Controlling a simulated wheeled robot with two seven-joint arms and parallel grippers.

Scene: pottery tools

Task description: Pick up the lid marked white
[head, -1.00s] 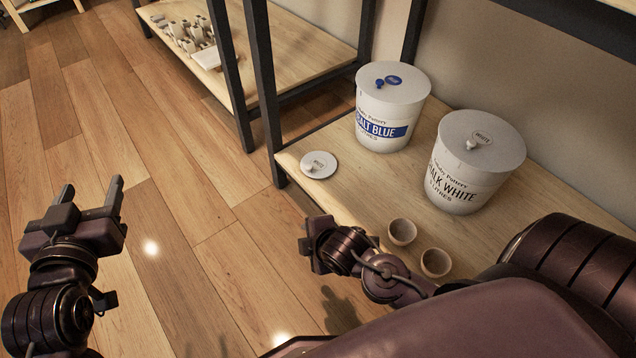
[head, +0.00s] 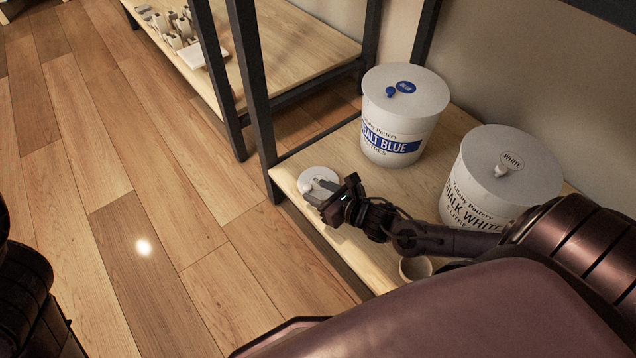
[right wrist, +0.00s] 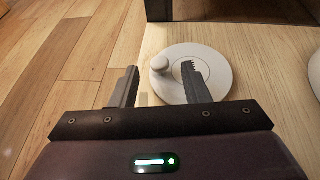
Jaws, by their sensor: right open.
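A loose round white lid (head: 316,175) lies flat on the light wooden shelf near its left front corner. My right gripper (head: 312,190) is open over the lid's near side and partly covers it. In the right wrist view the lid (right wrist: 222,75) lies below and beyond my open fingers (right wrist: 160,75). The lid's label is not readable now. A second lid marked WHITE (head: 528,180) covers the chalk white tub. My left gripper is out of view.
The cobalt blue tub (head: 392,135) stands behind the gripper. A small cup (head: 412,270) shows below my forearm. A black shelf post (head: 250,90) rises left of the lid.

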